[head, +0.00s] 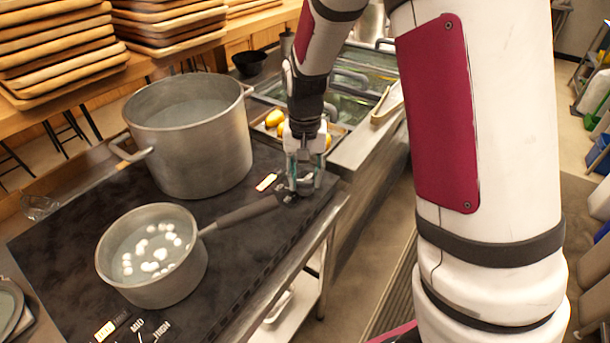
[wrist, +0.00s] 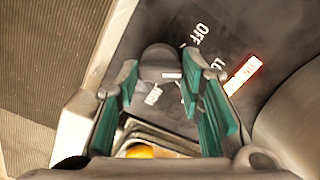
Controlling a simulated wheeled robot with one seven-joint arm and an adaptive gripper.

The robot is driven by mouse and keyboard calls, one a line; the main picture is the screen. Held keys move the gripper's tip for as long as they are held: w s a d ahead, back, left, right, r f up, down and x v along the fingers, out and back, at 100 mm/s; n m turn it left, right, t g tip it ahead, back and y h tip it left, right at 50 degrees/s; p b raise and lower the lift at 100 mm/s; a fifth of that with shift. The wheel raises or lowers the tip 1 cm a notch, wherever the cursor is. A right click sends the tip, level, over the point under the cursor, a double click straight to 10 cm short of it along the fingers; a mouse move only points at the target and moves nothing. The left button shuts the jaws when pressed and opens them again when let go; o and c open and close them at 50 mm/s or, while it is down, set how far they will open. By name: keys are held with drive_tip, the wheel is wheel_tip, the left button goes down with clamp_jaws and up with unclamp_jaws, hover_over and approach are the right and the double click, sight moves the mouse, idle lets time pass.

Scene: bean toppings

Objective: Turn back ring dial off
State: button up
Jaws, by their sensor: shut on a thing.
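The back ring dial (wrist: 158,60) is a dark grey knob with a small pale mark, at the far right corner of the black cooktop. My gripper (head: 303,182) is lowered over that corner. In the wrist view its green-padded fingers (wrist: 160,72) stand on both sides of the dial and are shut on it. White lettering "OFF" (wrist: 197,34) is printed beside the dial, with more lettering partly hidden by a finger. A small indicator label (wrist: 243,74) glows orange-red; it also shows lit in the head view (head: 267,182). The dial's exact setting cannot be told.
A large pot (head: 195,145) stands on the cooktop's back part. A saucepan (head: 150,262) with white pieces in liquid stands in front, its handle (head: 245,211) reaching toward my gripper. Another lit label (head: 104,330) is at the front edge. A tray with yellow items (head: 272,119) lies behind.

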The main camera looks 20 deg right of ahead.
sight(305, 181)
drive_tip(key=n, duration=0.4)
drive_tip(key=shift+n+p, duration=0.3)
drive_tip(key=shift+n, duration=1.3)
drive_tip(key=o, duration=1.2)
drive_tip(key=shift+c, duration=0.2)
drive_tip(key=shift+r, duration=0.1)
wheel_tip(305, 181, up, 12)
